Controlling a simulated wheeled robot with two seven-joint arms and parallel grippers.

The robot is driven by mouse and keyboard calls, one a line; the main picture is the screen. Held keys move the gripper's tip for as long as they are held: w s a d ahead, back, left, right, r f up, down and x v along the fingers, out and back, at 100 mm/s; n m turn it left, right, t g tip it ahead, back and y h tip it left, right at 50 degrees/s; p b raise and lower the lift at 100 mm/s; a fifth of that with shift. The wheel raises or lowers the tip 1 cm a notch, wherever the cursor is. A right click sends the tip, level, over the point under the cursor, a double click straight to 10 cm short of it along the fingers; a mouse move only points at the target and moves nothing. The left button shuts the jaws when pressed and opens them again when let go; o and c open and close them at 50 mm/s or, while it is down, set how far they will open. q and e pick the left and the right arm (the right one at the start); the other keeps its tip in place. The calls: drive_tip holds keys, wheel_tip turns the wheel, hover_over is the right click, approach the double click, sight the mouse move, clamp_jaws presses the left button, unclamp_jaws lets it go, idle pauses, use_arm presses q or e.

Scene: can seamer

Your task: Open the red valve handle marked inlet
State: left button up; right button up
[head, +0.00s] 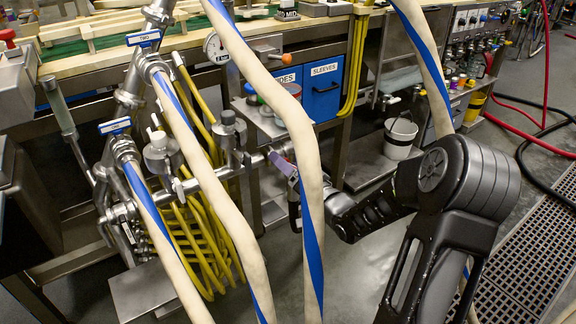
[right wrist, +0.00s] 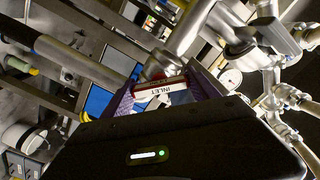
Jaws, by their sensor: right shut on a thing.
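The red valve handle (right wrist: 165,88) shows in the right wrist view as a white INLET label with a thin red edge, between my purple fingers. My right gripper (right wrist: 160,98) is shut on this handle. In the head view my right gripper (head: 283,164) is at the end of a steel pipe (head: 215,178), partly behind a hose. The handle itself is hidden there by the fingers and the hose, so its turn angle is hard to tell. My left gripper is not in view.
Cream hoses with blue stripes (head: 308,170) hang across the front of the pipework. Blue-handled valves (head: 143,38) stand at the left, with coiled yellow hose (head: 205,245) below. Blue bins (head: 322,90) and a white bucket (head: 400,135) are behind.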

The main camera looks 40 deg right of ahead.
drive_tip(key=c, duration=0.4)
drive_tip(key=shift+f, duration=0.1)
drive_tip(key=n+b, duration=0.4)
drive_tip(key=n, duration=0.1)
drive_tip(key=shift+f, duration=0.1)
drive_tip(key=shift+n+b, duration=1.7)
drive_tip(key=shift+n, duration=0.3)
drive_tip(key=o, duration=1.4)
drive_tip(key=shift+r, duration=0.2)
drive_tip(key=shift+s, duration=0.1)
